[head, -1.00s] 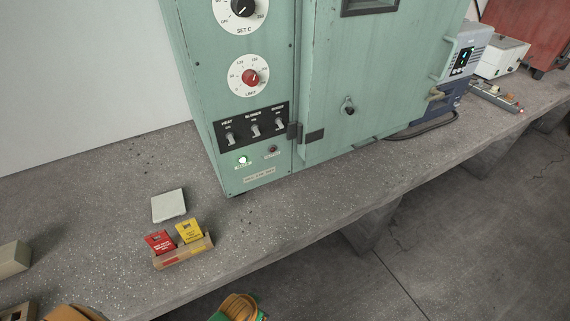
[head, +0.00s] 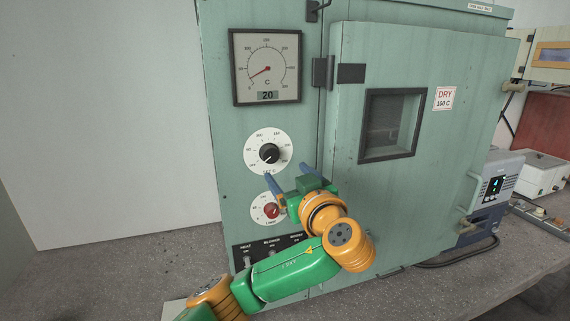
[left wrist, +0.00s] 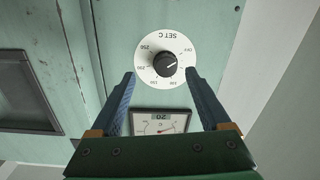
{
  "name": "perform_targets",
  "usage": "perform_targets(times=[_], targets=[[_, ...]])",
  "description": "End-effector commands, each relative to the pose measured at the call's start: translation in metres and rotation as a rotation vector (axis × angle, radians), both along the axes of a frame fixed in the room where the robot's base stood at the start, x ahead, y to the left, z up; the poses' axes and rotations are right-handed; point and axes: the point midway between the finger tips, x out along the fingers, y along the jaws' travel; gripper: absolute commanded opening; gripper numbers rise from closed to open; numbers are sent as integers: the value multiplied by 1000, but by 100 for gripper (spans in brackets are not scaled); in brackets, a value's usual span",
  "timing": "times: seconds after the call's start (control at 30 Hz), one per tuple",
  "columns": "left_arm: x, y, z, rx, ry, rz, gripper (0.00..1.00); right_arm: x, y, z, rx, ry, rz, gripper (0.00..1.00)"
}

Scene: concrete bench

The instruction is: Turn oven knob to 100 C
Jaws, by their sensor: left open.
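The SET C knob (head: 269,153) is black on a round white dial, on the left part of the green oven front. In the left wrist view the knob (left wrist: 165,65) appears upside down, its pale mark pointing to the OFF side of the scale. My left gripper (head: 286,174) is just below and in front of this dial, open and empty. In the left wrist view its two fingers (left wrist: 160,76) stand apart, with the knob between and beyond their tips. The red limit knob (head: 271,211) is partly behind the gripper. My right gripper is not in view.
A square temperature gauge (head: 266,68) above the dial reads 20. A "DRY 100 C" label (head: 445,98) is on the oven door, right of its window (head: 391,124). Switches (head: 270,250) sit low on the panel, partly behind my arm. The wall at left is bare.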

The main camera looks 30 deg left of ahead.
Motion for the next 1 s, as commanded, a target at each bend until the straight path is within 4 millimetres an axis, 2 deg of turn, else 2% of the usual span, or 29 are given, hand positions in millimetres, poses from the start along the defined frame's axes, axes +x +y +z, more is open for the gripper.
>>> perform_targets(times=[0.03, 0.1, 0.37, 0.5, 0.7, 0.77, 1.0], targets=[[-3, 2, 12, -2, -32, 13, 80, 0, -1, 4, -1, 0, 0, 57], [-1, 10, 19, -4, -49, 27, 80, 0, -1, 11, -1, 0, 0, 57], [30, 49, 20, -4, -44, 26, 80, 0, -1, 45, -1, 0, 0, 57], [38, 58, 15, -6, -45, 21, 80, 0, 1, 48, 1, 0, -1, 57], [38, 58, 12, -7, -45, 19, 80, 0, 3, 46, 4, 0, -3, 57], [39, 58, 12, -7, -45, 19, 67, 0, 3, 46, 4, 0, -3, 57], [38, 58, 12, -7, -44, 19, 2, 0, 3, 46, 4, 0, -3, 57]])
